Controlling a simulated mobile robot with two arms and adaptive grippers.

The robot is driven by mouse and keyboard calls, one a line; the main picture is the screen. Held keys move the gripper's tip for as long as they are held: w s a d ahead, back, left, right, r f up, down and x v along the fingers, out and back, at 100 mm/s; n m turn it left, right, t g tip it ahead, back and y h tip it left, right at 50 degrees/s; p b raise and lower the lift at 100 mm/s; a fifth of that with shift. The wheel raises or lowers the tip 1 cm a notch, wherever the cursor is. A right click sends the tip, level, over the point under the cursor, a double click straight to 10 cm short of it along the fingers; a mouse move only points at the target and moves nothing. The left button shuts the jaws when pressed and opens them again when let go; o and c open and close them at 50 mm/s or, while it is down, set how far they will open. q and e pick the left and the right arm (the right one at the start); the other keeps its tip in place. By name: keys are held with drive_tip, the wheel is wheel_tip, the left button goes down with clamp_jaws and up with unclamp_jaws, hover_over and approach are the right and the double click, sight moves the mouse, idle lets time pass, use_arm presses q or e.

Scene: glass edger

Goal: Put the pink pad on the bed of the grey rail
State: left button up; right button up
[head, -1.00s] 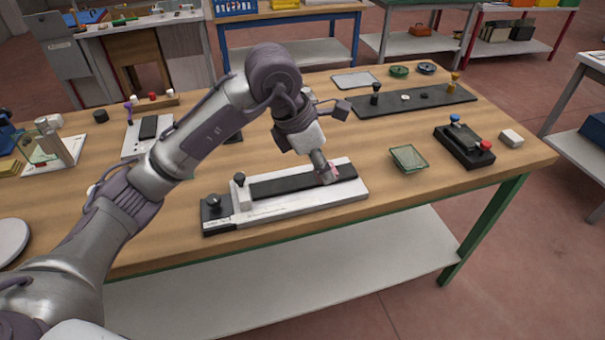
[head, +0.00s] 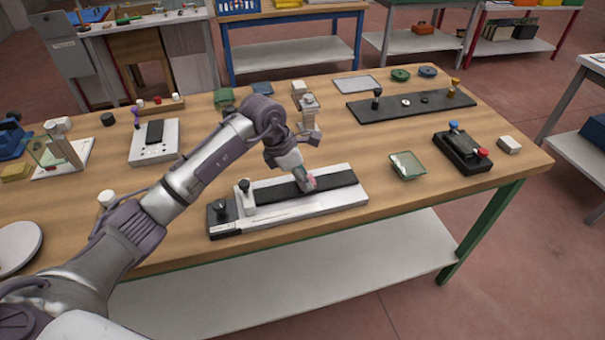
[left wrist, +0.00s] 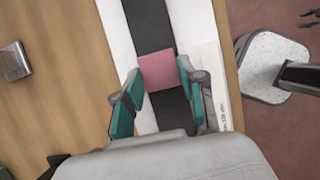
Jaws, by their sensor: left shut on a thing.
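The grey rail (head: 345,199) lies along the front of the wooden table, with a long black bed (head: 334,182) on top. It also runs up the middle of the left wrist view (left wrist: 117,38). My left gripper (head: 308,184) points down over the middle of the bed. Its teal fingers (left wrist: 158,92) are shut on the pink pad (left wrist: 158,70), a flat square seen above the black strip. In the head view only a bit of the pad (head: 312,182) shows at the fingertips. I cannot tell whether it touches the bed. My right gripper is in neither view.
A dark clamp knob (head: 220,203) and a pale upright block (head: 247,197) stand at the rail's left end. A green glass dish (head: 408,166) and a black fixture (head: 462,150) are to the right.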

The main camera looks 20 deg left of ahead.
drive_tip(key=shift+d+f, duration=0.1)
use_arm(q)
drive_tip(key=shift+o, duration=1.2)
drive_tip(key=shift+f, duration=0.2)
drive_tip(key=o, duration=0.4)
drive_tip(key=shift+r, duration=0.1)
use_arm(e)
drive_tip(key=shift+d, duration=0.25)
use_arm(q)
drive_tip(key=shift+o, duration=0.2)
drive_tip(key=shift+r, duration=0.15)
drive_tip(key=shift+a+r, duration=0.1)
drive_tip(key=shift+r, duration=0.15)
drive_tip(key=b+v, duration=0.2)
drive_tip(key=v, duration=0.9)
drive_tip(key=shift+r, duration=0.2)
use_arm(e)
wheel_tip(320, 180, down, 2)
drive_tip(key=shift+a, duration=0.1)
